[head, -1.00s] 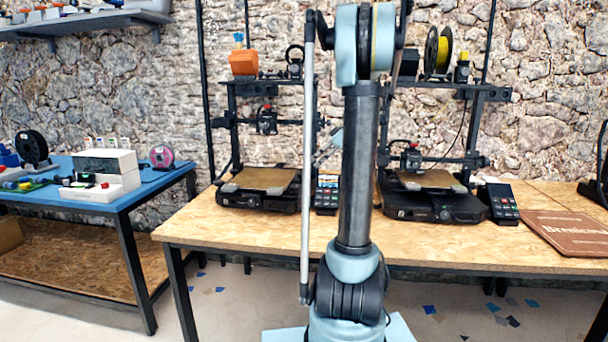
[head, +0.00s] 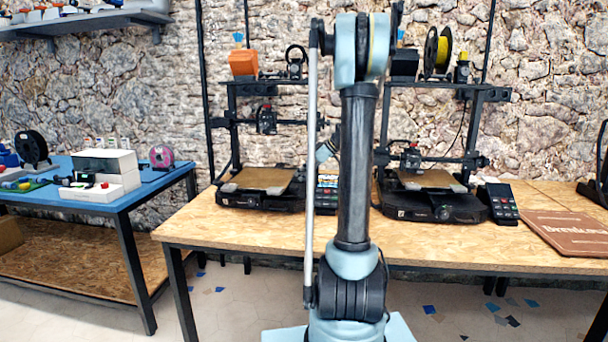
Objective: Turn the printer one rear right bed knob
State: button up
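Two black 3D printers stand on the wooden table: a left printer (head: 258,190) and a right printer (head: 432,200). Each has a tan bed plate, the left bed (head: 262,179) and the right bed (head: 428,179). I cannot tell from the picture which one is printer one. The bed knobs are too small or hidden under the beds to make out. My arm stands upright in front of the table, between the printers. My gripper is not visible; part of my arm's far end shows behind the upright link, near the left printer's right side.
A control screen (head: 327,190) stands beside the left printer, partly behind my arm. Another keypad (head: 501,203) and a brown board (head: 568,231) lie at the right. An orange item (head: 243,62) and a yellow spool (head: 442,50) sit on top. The table's front strip (head: 240,235) is clear.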

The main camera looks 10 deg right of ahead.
jog(key=c, duration=0.9)
jog(key=shift+a, duration=0.1)
jog(key=m+t, duration=0.1)
jog(key=m+t+h, duration=0.1)
jog(key=m, duration=0.1)
jog(key=m+h, duration=0.1)
jog(key=shift+s+a+m+t, duration=0.25)
jog(key=shift+s+m+t, duration=0.05)
jog(key=shift+m+t, duration=0.1)
jog(key=shift+s+a+m+t+h, duration=0.15)
jog(key=shift+m+t+h, duration=0.3)
jog(key=shift+m+h, duration=0.85)
jog(key=shift+w+a+m+t+h, duration=0.15)
jog(key=shift+m+t+h, duration=0.3)
jog(key=shift+m+h, duration=0.85)
jog(key=shift+s+m, duration=0.1)
jog(key=shift+m, duration=0.4)
jog(key=o, duration=1.1)
jog(key=shift+c, duration=0.2)
